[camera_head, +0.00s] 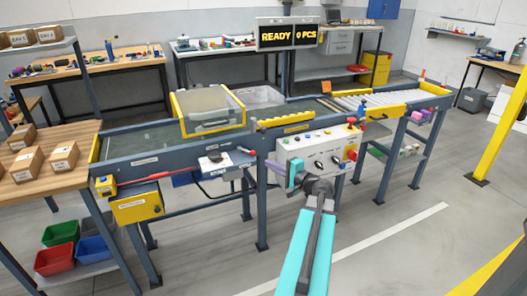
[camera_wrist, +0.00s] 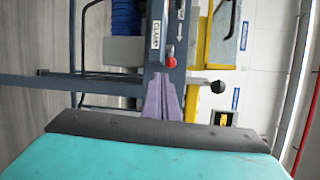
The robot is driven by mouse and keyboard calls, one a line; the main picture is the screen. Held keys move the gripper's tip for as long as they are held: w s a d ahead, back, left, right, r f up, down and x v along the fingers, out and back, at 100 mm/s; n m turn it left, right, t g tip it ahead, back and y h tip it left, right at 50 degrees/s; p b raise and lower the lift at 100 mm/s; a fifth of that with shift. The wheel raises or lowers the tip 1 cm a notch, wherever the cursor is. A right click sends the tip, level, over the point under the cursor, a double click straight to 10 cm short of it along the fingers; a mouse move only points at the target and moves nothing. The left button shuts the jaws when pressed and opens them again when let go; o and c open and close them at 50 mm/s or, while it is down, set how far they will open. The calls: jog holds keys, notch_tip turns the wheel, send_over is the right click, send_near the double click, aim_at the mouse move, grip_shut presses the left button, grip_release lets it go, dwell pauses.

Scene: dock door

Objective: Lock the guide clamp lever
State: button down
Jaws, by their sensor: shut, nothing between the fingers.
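In the wrist view a lever with a black ball knob (camera_wrist: 217,86) sticks out to the right beside the blue-grey conveyor rail (camera_wrist: 95,84). A red knob (camera_wrist: 170,62) and a label reading CLAMP (camera_wrist: 155,35) are just beyond my fingertips. My gripper (camera_wrist: 163,82) is shut and empty. Its purple fingers appear left of the black knob, and I cannot tell whether they touch anything. In the head view my gripper (camera_head: 285,170) is in front of the conveyor, at the left end of the control panel. The lever is too small there to make out its position surely.
The control panel (camera_head: 318,150) with knobs and buttons stands right beside my gripper. The conveyor (camera_head: 140,142) runs behind it, with a yellow-framed box (camera_head: 208,108) above. A yellow box (camera_head: 137,204) hangs at the left. The floor in front is clear.

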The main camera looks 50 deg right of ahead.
aim_at(246, 151)
jog(key=s+d+r+n+y, duration=0.3)
jog(key=d+r+n+y, duration=0.2)
jog(key=d+n, duration=0.3)
jog(key=shift+d+n+t, duration=0.3)
jog(key=shift+d+n, duration=0.1)
jog(key=shift+n, duration=0.4)
jog(key=w+a+f, duration=0.2)
jog(key=w+a, duration=0.2)
jog(key=w, duration=0.6)
jog(key=shift+a+f+p, duration=0.3)
jog(key=shift+a+p, duration=0.1)
jog(key=shift+w, duration=0.1)
